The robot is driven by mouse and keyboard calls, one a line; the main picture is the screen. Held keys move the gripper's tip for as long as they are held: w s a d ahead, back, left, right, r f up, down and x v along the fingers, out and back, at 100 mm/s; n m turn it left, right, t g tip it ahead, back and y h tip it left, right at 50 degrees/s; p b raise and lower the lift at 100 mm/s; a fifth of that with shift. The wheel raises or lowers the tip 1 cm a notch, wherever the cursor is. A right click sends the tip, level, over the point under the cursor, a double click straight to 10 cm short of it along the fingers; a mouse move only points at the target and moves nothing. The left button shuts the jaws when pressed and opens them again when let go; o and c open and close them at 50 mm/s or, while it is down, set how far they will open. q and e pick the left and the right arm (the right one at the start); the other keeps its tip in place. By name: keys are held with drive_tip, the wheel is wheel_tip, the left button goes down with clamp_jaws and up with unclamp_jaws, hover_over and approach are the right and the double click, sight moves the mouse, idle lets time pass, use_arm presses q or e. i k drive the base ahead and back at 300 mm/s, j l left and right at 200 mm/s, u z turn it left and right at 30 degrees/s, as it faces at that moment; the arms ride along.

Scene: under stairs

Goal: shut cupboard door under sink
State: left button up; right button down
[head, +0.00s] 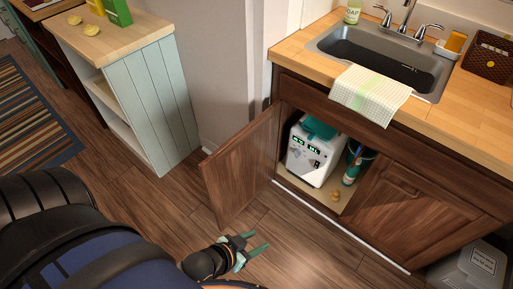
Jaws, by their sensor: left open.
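The brown wooden cupboard door (243,165) under the sink stands wide open, swung out to the left of the opening. Inside the cupboard are a white box-shaped device (313,153) with a teal top, a dark green container (359,160) and a small orange-brown item (335,196) on the cupboard floor (318,196). The right-hand cupboard door (410,205) is shut. My left gripper (257,246) is open and empty, low in the picture, in front of the open door's lower edge and apart from it. My right gripper is not in view.
The sink (385,55) is set in a wooden counter with a towel (370,94) hanging over its front. A light-blue shelf unit (150,100) stands left. A grey bin (470,265) is at lower right. Wooden floor is clear before the cupboard.

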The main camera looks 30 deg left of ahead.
sight(238, 171)
drive_tip(key=k+j+z, duration=0.1)
drive_tip(key=j+z, duration=0.15)
drive_tip(key=j, duration=0.2)
drive_tip(key=k+j+z, duration=0.2)
drive_tip(key=j, duration=0.25)
drive_tip(key=k+j+z, duration=0.1)
drive_tip(key=j, duration=0.35)
drive_tip(key=k+j+z, duration=0.1)
drive_tip(key=j, duration=0.35)
drive_tip(key=k+j, duration=0.1)
drive_tip(key=j, duration=0.25)
drive_tip(key=k+j, duration=0.15)
drive_tip(key=j, duration=0.15)
drive_tip(key=k+j, duration=0.1)
drive_tip(key=j, duration=0.25)
drive_tip(key=k+j, duration=0.15)
drive_tip(key=j, duration=0.2)
drive_tip(key=k+j, duration=0.1)
drive_tip(key=j, duration=0.2)
drive_tip(key=i+j+z, duration=0.4)
drive_tip(key=j, duration=0.2)
drive_tip(key=i+j+z, duration=0.15)
drive_tip(key=j, duration=0.2)
drive_tip(key=l, duration=0.35)
drive_tip(key=i+l+z, duration=0.15)
drive_tip(key=l, duration=0.25)
drive_tip(key=k, duration=0.05)
